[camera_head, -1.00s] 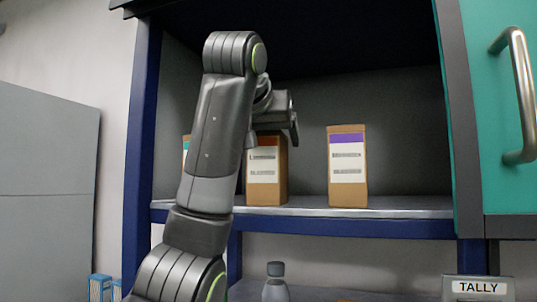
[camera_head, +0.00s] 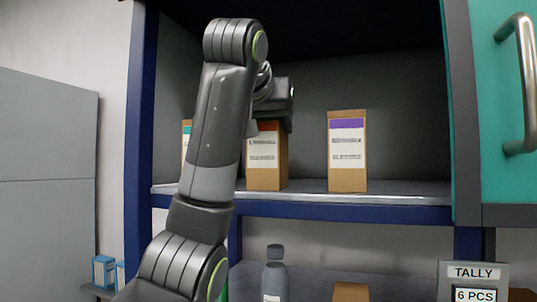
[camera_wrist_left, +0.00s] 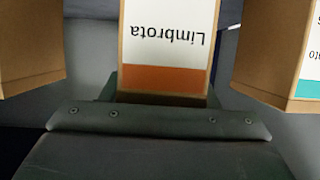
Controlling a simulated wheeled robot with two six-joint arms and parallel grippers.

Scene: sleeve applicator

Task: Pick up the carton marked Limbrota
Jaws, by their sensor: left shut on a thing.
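The Limbrota carton (camera_head: 263,165) is brown with a white label and an orange band near its top. It stands upright on the cabinet shelf, and I see no gap below it. In the left wrist view the carton (camera_wrist_left: 168,40) shows its name upside down between the fingers. My left gripper (camera_head: 270,122) reaches it from above and is shut on its top end; in the left wrist view the gripper (camera_wrist_left: 160,92) has a finger on each side. My right gripper is not in view.
A purple-banded carton (camera_head: 347,155) stands to the right on the shelf (camera_head: 400,192). A teal-banded carton (camera_head: 186,145) stands left, partly behind my arm. Blue cabinet posts, an open teal door (camera_head: 500,180) and the dark upper interior bound the space. A grey bottle (camera_head: 275,275) stands below.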

